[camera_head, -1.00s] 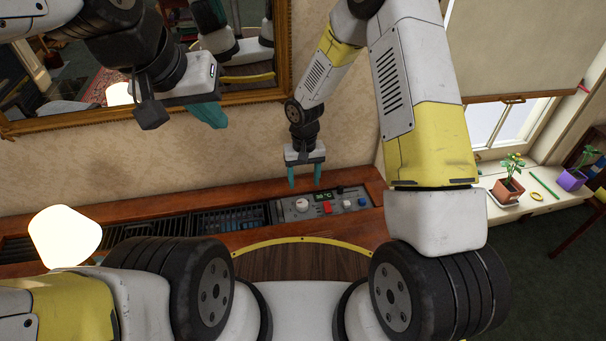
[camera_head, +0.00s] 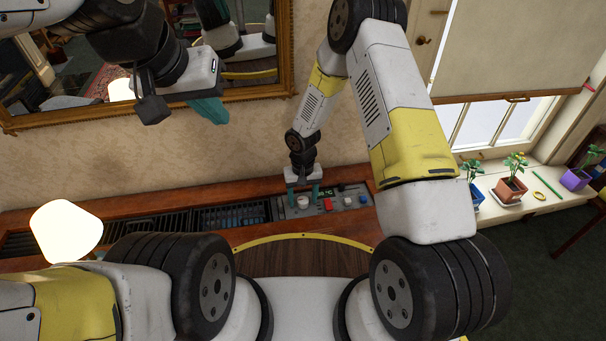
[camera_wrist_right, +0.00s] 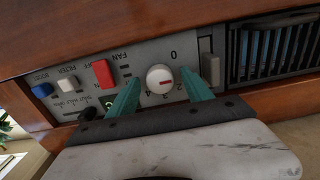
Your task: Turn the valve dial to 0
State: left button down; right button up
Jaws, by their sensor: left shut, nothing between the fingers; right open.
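The valve dial, a round white knob with a short red mark (camera_wrist_right: 160,79), is on the grey control panel, with a 0 and other numerals printed around it. The wrist view shows the panel upside down; I cannot tell which numeral the mark points to. The dial also shows in the head view (camera_head: 303,202). My right gripper (camera_head: 303,198) is open, its teal fingers on either side of the dial; in the wrist view (camera_wrist_right: 161,84) I cannot tell whether they touch it. My left gripper (camera_head: 210,110) is shut and empty, up in front of the mirror.
The panel also carries a red switch (camera_wrist_right: 103,73), a white knob (camera_wrist_right: 66,86), a blue knob (camera_wrist_right: 41,90) and a grey slider (camera_wrist_right: 210,62). Dark vent grilles (camera_head: 231,216) adjoin it. A glowing lamp (camera_head: 66,232) stands left; potted plants (camera_head: 511,188) stand on the right sill.

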grip_shut()
jog(key=shift+n, duration=0.3)
jog(key=n, duration=0.8)
jog(key=shift+n, duration=0.3)
dwell(0.4)
grip_release()
